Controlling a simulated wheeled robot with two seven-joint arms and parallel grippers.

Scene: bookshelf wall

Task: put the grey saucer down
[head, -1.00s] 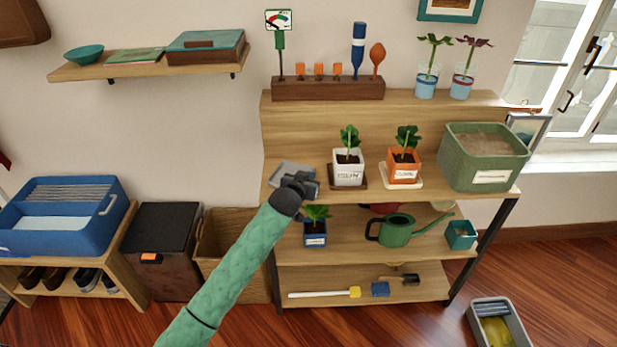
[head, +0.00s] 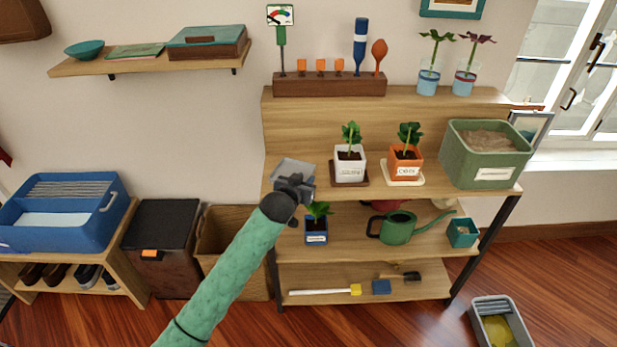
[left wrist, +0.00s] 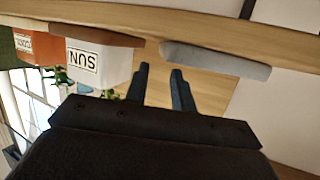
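The grey saucer (head: 292,168) lies on the left end of the plant shelf's upper board, left of the white pot. It also shows in the left wrist view (left wrist: 215,59), flat against the board. My left gripper (head: 301,183) is at the saucer's near side and hides part of it. In the left wrist view its two fingers (left wrist: 160,70) are parted with nothing between them. The fingertips are close to the saucer's edge; whether one touches it I cannot tell. My right gripper is not in view.
A white pot (head: 349,167) on a brown saucer and an orange pot (head: 405,165) on a cream saucer stand to the right. A green bin (head: 487,160) fills the board's right end. A blue pot (head: 316,232) and green watering can (head: 398,229) are below.

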